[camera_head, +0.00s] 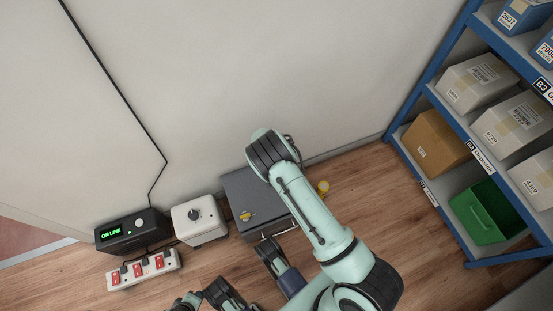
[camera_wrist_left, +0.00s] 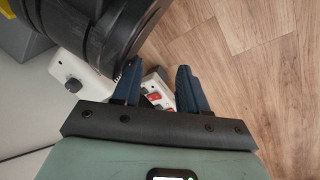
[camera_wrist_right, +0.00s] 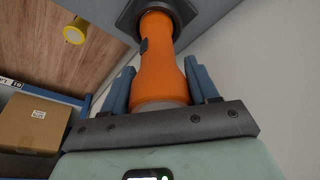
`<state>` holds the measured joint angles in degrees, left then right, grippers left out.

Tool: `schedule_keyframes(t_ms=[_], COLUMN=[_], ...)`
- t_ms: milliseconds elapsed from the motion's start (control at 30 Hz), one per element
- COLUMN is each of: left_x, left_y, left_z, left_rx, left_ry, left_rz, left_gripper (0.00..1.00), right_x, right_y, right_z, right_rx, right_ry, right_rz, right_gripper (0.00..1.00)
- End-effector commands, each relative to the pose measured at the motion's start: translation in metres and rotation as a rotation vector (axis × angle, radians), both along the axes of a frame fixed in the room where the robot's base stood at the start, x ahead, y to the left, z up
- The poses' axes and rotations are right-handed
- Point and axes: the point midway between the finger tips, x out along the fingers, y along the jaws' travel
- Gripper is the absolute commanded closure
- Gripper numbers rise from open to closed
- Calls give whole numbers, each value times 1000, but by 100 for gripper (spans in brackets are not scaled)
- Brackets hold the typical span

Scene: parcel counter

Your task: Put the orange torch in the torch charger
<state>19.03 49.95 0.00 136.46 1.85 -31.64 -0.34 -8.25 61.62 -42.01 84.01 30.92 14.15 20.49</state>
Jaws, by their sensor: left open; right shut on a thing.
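The orange torch (camera_wrist_right: 160,65) shows in the right wrist view. My right gripper (camera_wrist_right: 160,72) is shut on its wide part, with a finger on either side. The torch's narrower far end meets a dark square collar (camera_wrist_right: 131,16), which looks like the charger's socket; I cannot tell how deep it sits. In the head view my right arm hides the torch and this collar. My left gripper (camera_wrist_left: 158,74) is open and empty in the left wrist view, well apart from the torch.
A grey box (camera_head: 238,187) stands under my right arm, with a yellow round item (camera_head: 323,187) beside it. A white knob box (camera_head: 199,232), black display unit (camera_head: 115,243) and power strip (camera_head: 122,279) stand left. A blue shelf (camera_head: 411,117) holds parcels and a green crate (camera_head: 478,228).

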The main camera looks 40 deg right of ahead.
Motion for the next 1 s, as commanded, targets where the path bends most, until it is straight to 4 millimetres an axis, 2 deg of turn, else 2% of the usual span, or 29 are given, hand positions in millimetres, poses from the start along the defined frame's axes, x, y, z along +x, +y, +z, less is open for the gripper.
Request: schedule_keyframes(t_ms=[100,133,200,600,767,900,933,1000], left_x=[-2,-3,-3,2,19,29,30,18], left_y=[0,0,0,0,-2,-8,-9,-13], left_z=[-3,-3,-3,3,21,39,42,46], left_rx=[-1,-1,-1,1,5,-1,-2,-15], left_ry=[8,10,10,-6,-65,-103,-107,-76], left_rz=[1,0,0,0,-3,-10,-12,-21], left_gripper=[57,57,57,57,57,57,57,57], right_x=[0,0,0,0,-3,-8,-9,-11], right_y=[0,0,0,1,7,14,16,19], right_z=[-2,-2,-2,4,32,64,70,83], right_rx=[-1,0,0,0,1,1,1,1], right_ry=[-1,0,0,0,-3,-3,-3,-2], right_rz=[0,0,0,0,1,1,2,2], right_gripper=[100,38,16,16,16,16,16,16])
